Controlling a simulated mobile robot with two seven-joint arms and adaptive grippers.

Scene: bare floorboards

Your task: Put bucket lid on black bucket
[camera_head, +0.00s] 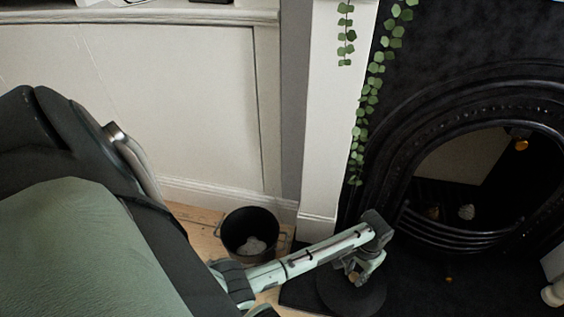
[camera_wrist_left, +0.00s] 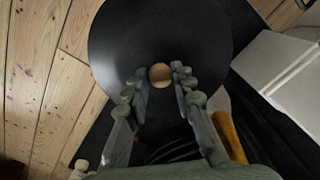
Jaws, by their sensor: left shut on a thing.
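The black bucket (camera_head: 234,238) stands upright on the floorboards near the corner of the wall. It is open at the top, with something pale inside. The bucket lid (camera_head: 352,297) is a black disc over the dark hearth, to the right of the bucket and apart from it. My left gripper (camera_head: 359,276) is above the lid's middle. In the left wrist view my left gripper (camera_wrist_left: 160,78) has its fingers on both sides of the round wooden knob of the lid (camera_wrist_left: 115,40), shut on it. I cannot tell whether the lid touches the hearth. My right gripper is not in view.
A black fireplace (camera_head: 405,150) with a white surround (camera_head: 325,130) stands behind the lid. A trailing green plant (camera_head: 369,100) hangs there. A green armchair (camera_head: 80,250) fills the left front. Bare floorboards (camera_head: 205,222) show around the bucket.

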